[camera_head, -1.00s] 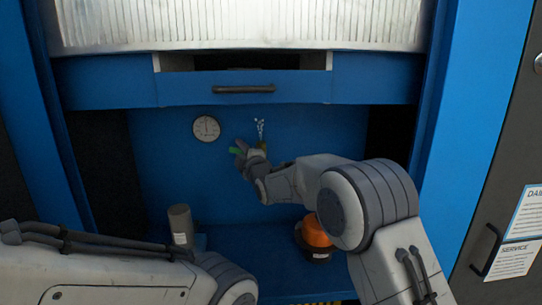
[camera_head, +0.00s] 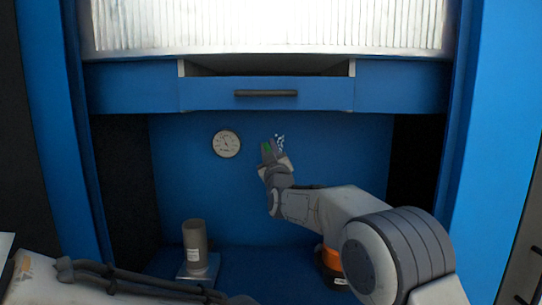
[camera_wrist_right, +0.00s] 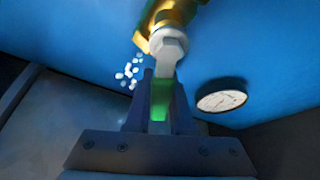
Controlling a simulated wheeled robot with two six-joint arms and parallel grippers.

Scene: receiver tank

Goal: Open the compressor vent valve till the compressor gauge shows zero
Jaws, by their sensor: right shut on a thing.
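The compressor vent valve has a brass body (camera_wrist_right: 168,15), a pale hub with a nut and a green lever, seen in the right wrist view. My right gripper (camera_head: 270,152) is shut on the green lever (camera_wrist_right: 161,98), with a finger on each side. White spray (camera_head: 279,142) comes out beside the valve. The round white compressor gauge (camera_head: 226,143) is on the blue back panel, left of the gripper. Its thin needle seems to lean to the upper left; its reading is too small to tell. My left arm crosses the lower left, its gripper out of view.
A blue drawer front with a black handle (camera_head: 266,93) spans above the valve. A grey cylinder (camera_head: 195,240) stands at lower left. An orange and black object (camera_head: 330,262) is partly behind my right arm. Blue side panels flank the bay.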

